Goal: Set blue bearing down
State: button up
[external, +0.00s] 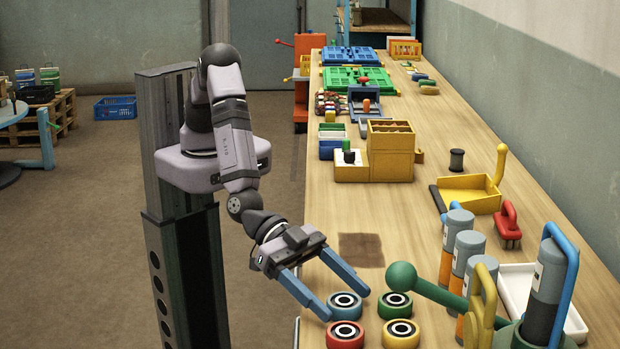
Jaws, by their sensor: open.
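The blue bearing (345,305) sits on the wooden bench near its front left edge. It is a round blue ring with a black and white centre. My gripper (348,306) is open, with its two blue fingers reaching down around the bearing, one on the left and one on the right. Whether the fingers touch it I cannot tell. A green bearing (395,305) is just to its right, a red bearing (345,335) just in front, and a yellow bearing (401,333) diagonally in front to the right.
A green ball-ended lever (402,277) reaches close to the green bearing. Grey and orange cylinders (457,233) stand to the right, near a white tray (517,283). Farther back are a yellow dustpan (468,190) and a yellow box (390,157). The bench around the dark square patch (361,249) is clear.

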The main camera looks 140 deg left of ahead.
aim_at(336, 296)
jog(key=shift+r, duration=0.1)
jog(key=c, duration=1.5)
jog(key=shift+r+p, duration=0.8)
jog(key=shift+r, duration=5.15)
